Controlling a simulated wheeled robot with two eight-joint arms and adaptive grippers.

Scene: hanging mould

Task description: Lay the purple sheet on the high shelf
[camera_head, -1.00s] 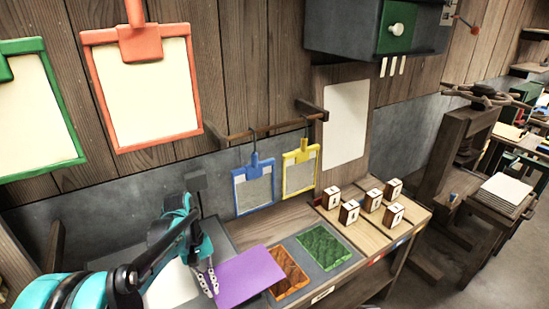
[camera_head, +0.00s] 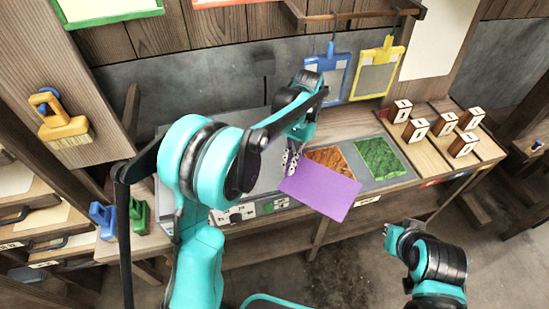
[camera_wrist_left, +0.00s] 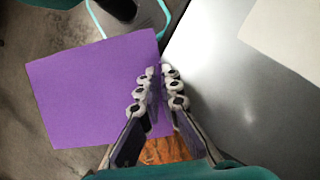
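The purple sheet (camera_head: 322,192) is flat and stiff, held out over the front edge of the bench in the head view. It also shows in the left wrist view (camera_wrist_left: 90,88). My left gripper (camera_head: 291,160) has its fingers closed at the sheet's upper left corner; in the left wrist view the fingertips (camera_wrist_left: 162,75) meet over its edge. My right gripper (camera_head: 394,238) is low at the right, apart from the bench, too small to judge its fingers. I cannot make out which surface is the high shelf.
Orange (camera_head: 328,158) and green (camera_head: 380,157) textured panels lie on the bench. Blue (camera_head: 330,72) and yellow (camera_head: 378,72) framed moulds hang behind. Several numbered blocks (camera_head: 416,130) stand at right. A yellow brush (camera_head: 66,125) hangs at left. A pale sheet (camera_wrist_left: 285,35) lies on the bench's grey surface.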

